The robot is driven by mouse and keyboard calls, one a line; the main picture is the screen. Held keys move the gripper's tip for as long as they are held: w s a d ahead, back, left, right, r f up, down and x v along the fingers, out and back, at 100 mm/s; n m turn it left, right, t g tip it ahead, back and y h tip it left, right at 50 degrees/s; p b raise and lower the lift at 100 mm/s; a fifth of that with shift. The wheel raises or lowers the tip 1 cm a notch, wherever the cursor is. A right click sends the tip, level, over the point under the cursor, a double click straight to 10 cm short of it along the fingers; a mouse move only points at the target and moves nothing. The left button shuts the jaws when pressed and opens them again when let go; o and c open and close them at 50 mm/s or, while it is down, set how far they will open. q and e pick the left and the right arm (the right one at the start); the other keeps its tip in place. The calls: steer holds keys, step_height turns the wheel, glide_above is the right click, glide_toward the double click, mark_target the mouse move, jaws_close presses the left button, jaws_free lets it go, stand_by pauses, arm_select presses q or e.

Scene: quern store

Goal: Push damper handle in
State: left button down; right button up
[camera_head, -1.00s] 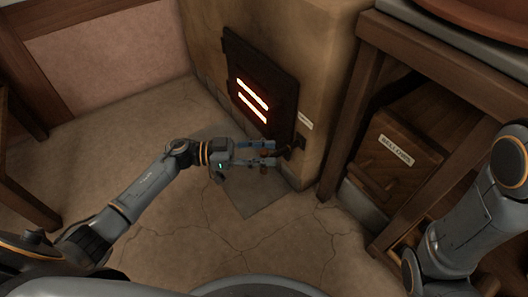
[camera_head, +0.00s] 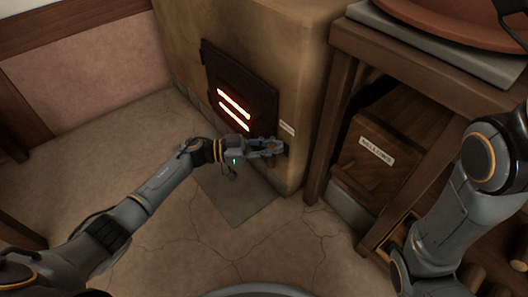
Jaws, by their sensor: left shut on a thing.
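The stove (camera_head: 303,70) stands at the upper middle, with a dark iron door (camera_head: 246,90) showing two glowing slots. The damper handle (camera_head: 279,148) is low on the stove's front, right of the door and below a small pale label (camera_head: 287,128). It is small and mostly hidden by my gripper's fingers. My left gripper (camera_head: 272,148) is shut on the damper handle, its fingertips close against the stove front. My right arm shows at the right edge, but its gripper is out of view.
A wooden bench (camera_head: 345,95) stands close to the stove's right, with a labelled wooden box (camera_head: 372,165) beneath it. A grey floor plate (camera_head: 235,195) lies below the stove door.

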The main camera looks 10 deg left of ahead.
arm_select(q)
steer(key=shift+w+a, duration=0.3)
steer(key=shift+a, duration=0.15)
steer(key=c, duration=1.2)
jaws_free()
steer(key=shift+a, duration=0.1)
steer(key=shift+s, duration=0.1)
steer(key=shift+s, duration=0.1)
steer(key=v, duration=1.1)
steer(key=shift+s+a, duration=0.15)
steer(key=shift+a, duration=0.2)
steer(key=shift+r, duration=0.15)
